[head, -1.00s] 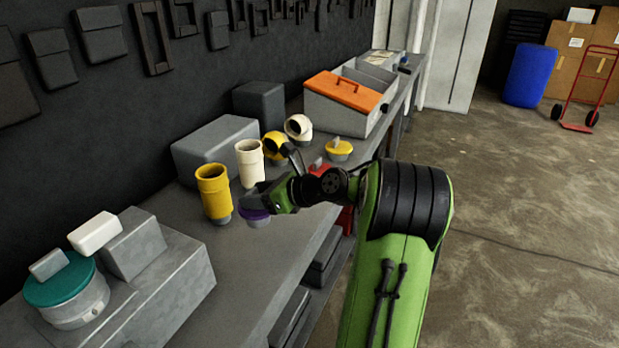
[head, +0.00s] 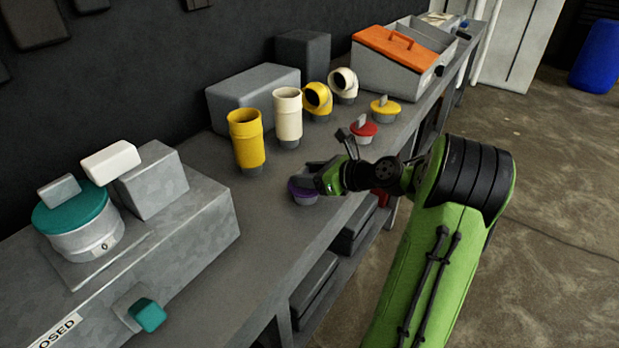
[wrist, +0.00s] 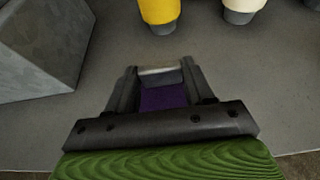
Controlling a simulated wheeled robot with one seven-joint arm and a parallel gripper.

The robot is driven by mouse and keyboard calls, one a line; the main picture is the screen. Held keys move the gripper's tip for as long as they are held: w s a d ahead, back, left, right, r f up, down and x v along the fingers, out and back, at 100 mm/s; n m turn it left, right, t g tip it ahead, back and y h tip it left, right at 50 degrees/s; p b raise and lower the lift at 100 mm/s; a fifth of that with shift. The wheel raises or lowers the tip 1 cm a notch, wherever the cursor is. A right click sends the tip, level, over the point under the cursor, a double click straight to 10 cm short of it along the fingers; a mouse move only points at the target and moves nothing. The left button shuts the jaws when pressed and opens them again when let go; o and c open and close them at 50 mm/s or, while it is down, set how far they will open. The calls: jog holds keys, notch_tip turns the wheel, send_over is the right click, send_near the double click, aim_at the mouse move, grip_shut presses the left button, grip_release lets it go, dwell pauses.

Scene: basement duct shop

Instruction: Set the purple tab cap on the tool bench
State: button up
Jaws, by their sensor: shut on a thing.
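The purple tab cap (head: 303,194) is a low purple disc with a grey lower part, at the bench's near side in the head view. In the wrist view the purple cap (wrist: 162,97) shows between the fingers of my gripper (wrist: 160,80), with a light grey edge between the tips. The cap is at or just above the grey tool bench (head: 215,260); I cannot tell whether its underside touches.
A yellow pipe (head: 246,140) and a cream pipe (head: 288,115) stand behind the cap. A red tab cap (head: 364,130) and a yellow tab cap (head: 386,110) are to the right. A grey box with a teal-lidded canister (head: 75,222) fills the left. An orange-lidded toolbox (head: 396,52) stands farther back.

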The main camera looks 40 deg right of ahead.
jog(key=o, duration=1.1)
jog(key=shift+c, duration=0.2)
jog(key=shift+r, duration=0.1)
